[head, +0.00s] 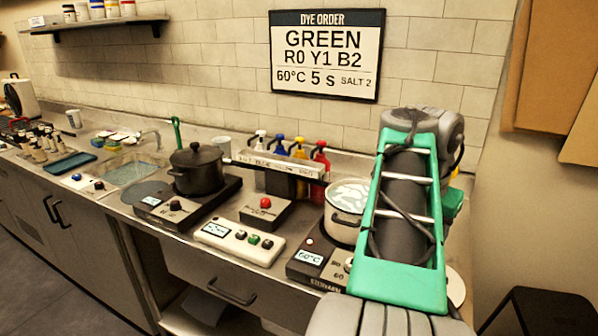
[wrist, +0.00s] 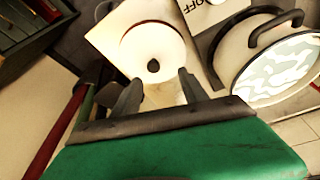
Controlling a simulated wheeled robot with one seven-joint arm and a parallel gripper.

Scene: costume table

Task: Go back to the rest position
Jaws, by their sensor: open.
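My arm rises at the right of the head view, with a green link in front of the counter; the gripper itself is hidden there. In the wrist view my gripper (wrist: 160,92) shows two dark fingers standing apart with nothing held between them. Just beyond the fingertips is a round white object with a dark spot (wrist: 153,50) on a pale square base. Whether a finger touches it I cannot tell. A light pot (head: 345,222) stands on the right hotplate, partly behind my arm; a pot with a patterned surface also shows in the wrist view (wrist: 285,68).
A black lidded pot (head: 196,168) stands on the left hotplate (head: 165,212). A button panel (head: 238,243) and a box with a red button (head: 265,208) lie between the hotplates. Coloured bottles stand behind. A sink (head: 130,173) is at left, and a dye order sign (head: 326,55) hangs above.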

